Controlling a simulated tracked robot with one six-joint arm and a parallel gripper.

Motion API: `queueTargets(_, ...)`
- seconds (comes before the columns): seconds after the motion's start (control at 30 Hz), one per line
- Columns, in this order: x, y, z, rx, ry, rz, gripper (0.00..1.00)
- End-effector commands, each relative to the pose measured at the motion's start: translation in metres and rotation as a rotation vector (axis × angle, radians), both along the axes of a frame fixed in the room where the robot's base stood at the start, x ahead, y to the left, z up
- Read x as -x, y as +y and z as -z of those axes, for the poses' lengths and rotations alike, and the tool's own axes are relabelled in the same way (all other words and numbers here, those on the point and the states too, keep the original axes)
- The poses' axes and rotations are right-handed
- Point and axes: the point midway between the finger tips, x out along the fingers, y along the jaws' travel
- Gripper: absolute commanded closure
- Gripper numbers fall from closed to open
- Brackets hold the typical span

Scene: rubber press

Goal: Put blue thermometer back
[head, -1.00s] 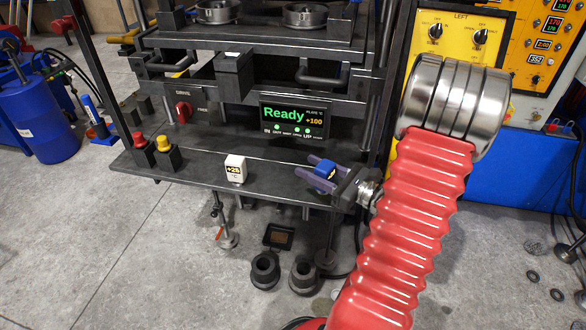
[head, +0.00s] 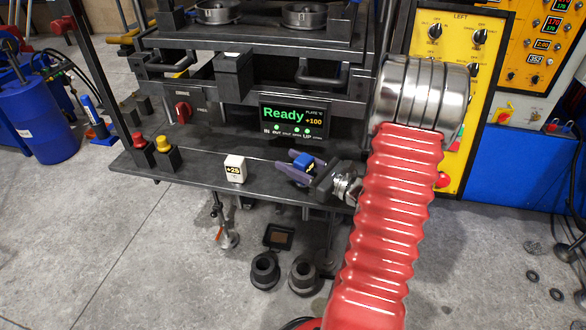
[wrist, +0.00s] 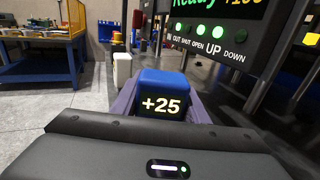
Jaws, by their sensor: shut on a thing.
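The blue thermometer (head: 304,161) is a small block held between the purple fingers of my gripper (head: 296,165), at the right part of the press's front shelf. In the wrist view the blue thermometer (wrist: 162,92) faces me with a display reading +25, and my gripper's fingers (wrist: 160,98) lie on both sides of it. A white thermometer (head: 235,169), reading about +25, stands upright on the shelf to the left; it also shows in the wrist view (wrist: 122,70). Whether the blue one touches the shelf, I cannot tell.
The dark press shelf (head: 205,172) has bare room between the white thermometer and my gripper. The press display (head: 294,120) reads Ready and +100 behind my gripper. Red and yellow buttons (head: 163,145) stand at the shelf's left. A yellow control panel (head: 470,45) is at right.

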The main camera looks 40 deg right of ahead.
Motion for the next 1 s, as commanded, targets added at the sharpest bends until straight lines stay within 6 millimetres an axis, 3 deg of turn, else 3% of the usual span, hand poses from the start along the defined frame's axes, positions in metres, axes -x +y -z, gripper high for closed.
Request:
queueTargets(0.2, 0.000, 0.000, 0.023, 0.000, -0.001, 0.000, 0.96)
queueTargets(0.63, 0.000, 0.000, 0.027, 0.001, -0.001, 0.000, 0.96)
queueTargets(0.67, 0.000, 0.000, 0.027, 0.001, 0.000, 0.000, 0.58)
queueTargets(0.9, 0.000, 0.000, 0.027, 0.001, 0.000, 0.000, 0.41)
queueTargets(1.0, 0.000, 0.000, 0.027, 0.001, 0.000, 0.000, 0.41)
